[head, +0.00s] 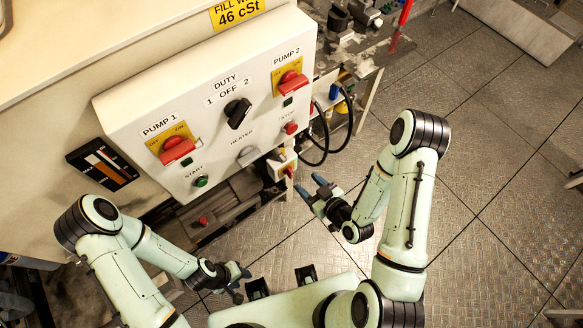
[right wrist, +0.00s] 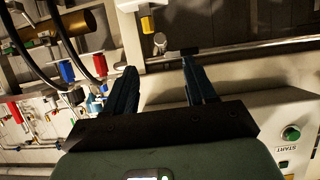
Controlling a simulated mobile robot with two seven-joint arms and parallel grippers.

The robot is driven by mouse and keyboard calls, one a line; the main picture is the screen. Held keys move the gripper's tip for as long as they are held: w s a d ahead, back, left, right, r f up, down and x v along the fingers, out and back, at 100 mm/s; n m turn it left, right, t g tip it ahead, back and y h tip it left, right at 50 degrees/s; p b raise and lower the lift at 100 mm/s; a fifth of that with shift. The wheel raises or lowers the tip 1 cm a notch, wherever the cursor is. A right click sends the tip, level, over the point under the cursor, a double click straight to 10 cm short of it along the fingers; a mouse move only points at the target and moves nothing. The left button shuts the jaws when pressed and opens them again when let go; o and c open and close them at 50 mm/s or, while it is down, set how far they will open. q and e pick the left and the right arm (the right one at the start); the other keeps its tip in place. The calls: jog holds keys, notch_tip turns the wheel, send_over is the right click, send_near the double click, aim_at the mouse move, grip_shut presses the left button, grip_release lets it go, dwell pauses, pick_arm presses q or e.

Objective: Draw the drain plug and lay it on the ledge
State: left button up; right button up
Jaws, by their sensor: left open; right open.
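I cannot clearly make out which part is the drain plug. A small red-topped fitting (head: 203,220) sits on the dark metal shelf (head: 235,209) below the control panel. My right gripper (head: 312,187) is open and empty, just right of the panel's lower corner, in front of the pipework. In the right wrist view its two blue fingers (right wrist: 160,88) stand apart. A small metal fitting (right wrist: 160,41) and a yellow-ended part (right wrist: 147,24) show beyond the gap, apart from the fingers. My left gripper (head: 242,284) is open and empty, low in front of the shelf.
The white control panel (head: 215,105) with red switches and a black knob overhangs the shelf. Black hoses (head: 325,135) loop at its right. The right wrist view shows valves with red and blue handles (right wrist: 67,71).

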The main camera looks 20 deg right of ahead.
aim_at(284, 161)
pick_arm(q)
jog(key=s+f+b, duration=0.3)
jog(key=f+b, duration=0.3)
jog(key=f, duration=0.2)
pick_arm(e)
jog(key=x, duration=1.2)
jog(key=shift+w+a+r, duration=0.1)
jog(key=shift+w+r, duration=0.2)
grip_shut()
jog(key=c, duration=0.8)
grip_release()
jog(key=shift+c, duration=0.2)
grip_shut()
pick_arm(q)
jog(key=shift+w+f+b, duration=0.2)
jog(key=shift+f+b, duration=0.3)
jog(key=shift+b, duration=0.2)
jog(key=shift+w+f+b, duration=0.2)
jog(key=shift+f+b, duration=0.25)
jog(key=shift+b, duration=0.25)
pick_arm(e)
jog(key=s+d, duration=0.2)
jog(key=s, duration=0.4)
jog(key=shift+d, duration=0.1)
